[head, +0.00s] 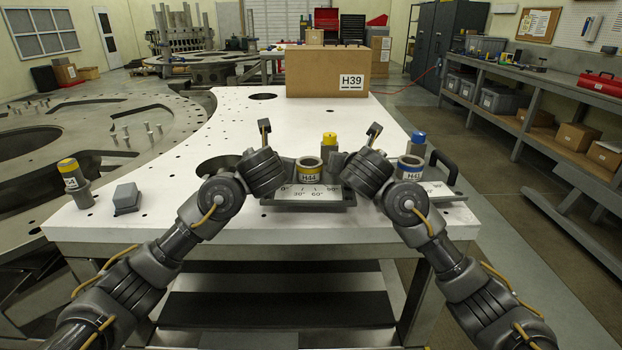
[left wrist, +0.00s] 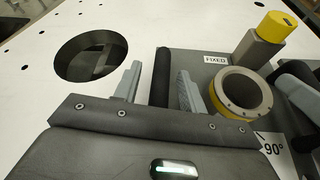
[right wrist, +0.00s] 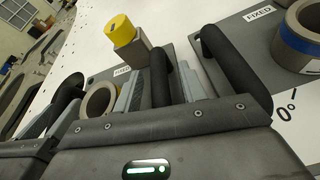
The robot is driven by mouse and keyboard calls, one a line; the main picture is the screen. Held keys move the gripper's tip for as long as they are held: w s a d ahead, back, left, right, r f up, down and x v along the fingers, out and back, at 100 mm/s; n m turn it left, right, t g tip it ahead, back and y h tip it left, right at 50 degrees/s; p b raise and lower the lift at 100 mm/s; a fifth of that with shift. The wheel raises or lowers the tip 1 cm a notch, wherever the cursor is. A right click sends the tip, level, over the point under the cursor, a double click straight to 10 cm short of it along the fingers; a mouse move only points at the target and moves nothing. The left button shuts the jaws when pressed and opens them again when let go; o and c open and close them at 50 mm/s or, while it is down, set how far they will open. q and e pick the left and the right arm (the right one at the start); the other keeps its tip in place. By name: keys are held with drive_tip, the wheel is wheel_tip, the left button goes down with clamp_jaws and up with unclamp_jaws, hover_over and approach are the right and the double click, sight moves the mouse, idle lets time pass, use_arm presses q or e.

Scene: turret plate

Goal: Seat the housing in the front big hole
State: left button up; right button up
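A grey ring housing (head: 310,170) with a yellow band marked H44 sits on a dark tray (head: 322,207) with an angle scale, beside a yellow-capped post (head: 329,140). The tray has a black handle on each side. My left gripper (left wrist: 158,84) is open, its fingers on either side of the left handle (left wrist: 162,72) with gaps. My right gripper (right wrist: 160,88) is open, its fingers on either side of the right handle (right wrist: 160,70). The front big hole (left wrist: 95,54) lies left of the tray; in the head view (head: 212,166) my left gripper partly covers it.
A second tray (head: 456,193) with a blue-banded housing (head: 409,168) and blue-capped post (head: 418,138) stands close on the right. A cardboard box (head: 310,75) marked H39 stands at the back. A yellow-topped post (head: 75,185) and grey block (head: 126,198) stand at the left.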

sight(268, 195)
use_arm(q)
clamp_jaws()
use_arm(e)
clamp_jaws()
